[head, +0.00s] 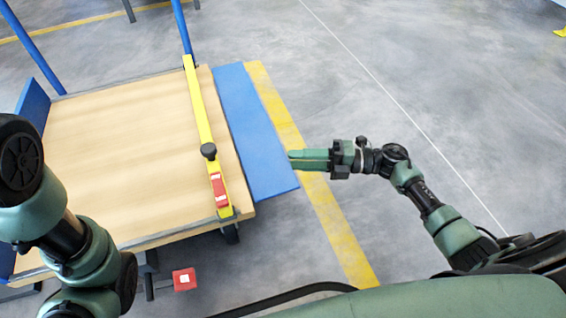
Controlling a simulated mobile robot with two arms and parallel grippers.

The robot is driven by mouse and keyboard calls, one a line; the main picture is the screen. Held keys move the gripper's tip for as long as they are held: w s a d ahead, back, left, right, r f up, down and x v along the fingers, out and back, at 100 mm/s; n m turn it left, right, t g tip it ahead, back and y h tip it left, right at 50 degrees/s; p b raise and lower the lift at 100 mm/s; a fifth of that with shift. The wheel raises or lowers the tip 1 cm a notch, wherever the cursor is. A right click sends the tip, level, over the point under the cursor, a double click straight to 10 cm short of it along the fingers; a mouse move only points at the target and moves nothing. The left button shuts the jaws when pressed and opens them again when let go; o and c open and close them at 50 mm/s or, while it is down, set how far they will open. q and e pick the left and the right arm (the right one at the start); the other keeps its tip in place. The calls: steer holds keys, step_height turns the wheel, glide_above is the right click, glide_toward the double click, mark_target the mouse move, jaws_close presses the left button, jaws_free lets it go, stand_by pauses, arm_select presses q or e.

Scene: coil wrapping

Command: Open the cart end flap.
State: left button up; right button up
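The cart has a light wooden deck (130,140). A blue end flap (258,135) lies folded outward along the deck's right side; I cannot tell whether it is level or slopes down. A yellow bar (200,105) with a black knob (208,151) and a red label (219,188) runs along the deck edge beside the flap. My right gripper (291,160) points left, with its fingertips close to the flap's right edge. Its fingers appear together with nothing between them; contact with the flap cannot be told. My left arm is at the lower left, its gripper out of view.
Another blue panel (33,104) stands at the cart's left side. Blue posts (183,27) rise at the far side. A red square pedal (184,279) sits low near the front.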

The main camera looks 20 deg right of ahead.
mark_target(283, 159)
steer(key=shift+b+x, duration=0.7)
steer(key=shift+x, duration=1.4)
steer(key=shift+w, duration=0.1)
jaws_close()
steer(key=shift+f, duration=0.1)
